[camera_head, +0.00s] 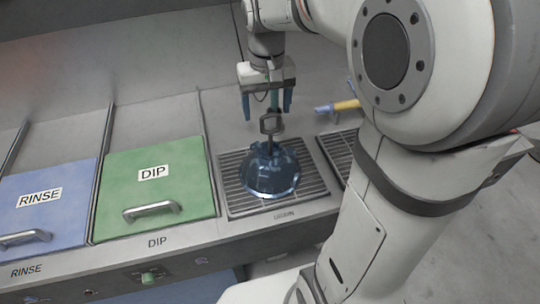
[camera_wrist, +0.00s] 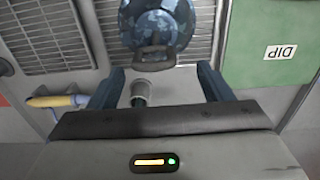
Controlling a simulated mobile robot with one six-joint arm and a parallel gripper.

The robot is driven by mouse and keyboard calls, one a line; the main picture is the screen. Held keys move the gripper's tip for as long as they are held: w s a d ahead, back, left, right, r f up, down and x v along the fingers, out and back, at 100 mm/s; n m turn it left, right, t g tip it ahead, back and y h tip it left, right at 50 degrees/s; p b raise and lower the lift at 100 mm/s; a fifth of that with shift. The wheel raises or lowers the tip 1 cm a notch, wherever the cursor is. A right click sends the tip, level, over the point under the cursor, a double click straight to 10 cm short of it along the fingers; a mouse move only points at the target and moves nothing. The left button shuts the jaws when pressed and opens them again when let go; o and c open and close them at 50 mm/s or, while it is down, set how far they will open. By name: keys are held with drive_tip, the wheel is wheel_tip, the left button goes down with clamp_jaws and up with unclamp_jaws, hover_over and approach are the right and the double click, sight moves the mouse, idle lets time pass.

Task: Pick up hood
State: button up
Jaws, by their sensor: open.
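The hood (camera_head: 270,172) is a shiny blue dome with a dark loop handle on top. It rests on a metal drain grate (camera_head: 234,196) right of the green DIP lid. My gripper (camera_head: 267,106) is just above and behind the handle in the head view, with its blue fingers apart. In the wrist view the hood (camera_wrist: 158,22) is at the top centre, its handle (camera_wrist: 153,58) just beyond the gap between the fingers (camera_wrist: 160,88). Nothing is held between the fingers. The hood's far part is cut off in the wrist view.
A green DIP lid (camera_head: 150,180) and a blue RINSE lid (camera_head: 45,205), each with a metal handle, lie to the left. A yellow and blue tool (camera_head: 338,106) lies behind at right. A second grate (camera_head: 343,152) is partly hidden by my arm.

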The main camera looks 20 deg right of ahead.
sight(271, 131)
drive_tip(key=f, duration=0.5)
drive_tip(key=shift+s+d, duration=0.25)
drive_tip(key=shift+d, duration=0.05)
drive_tip(key=shift+c, duration=0.4)
clamp_jaws()
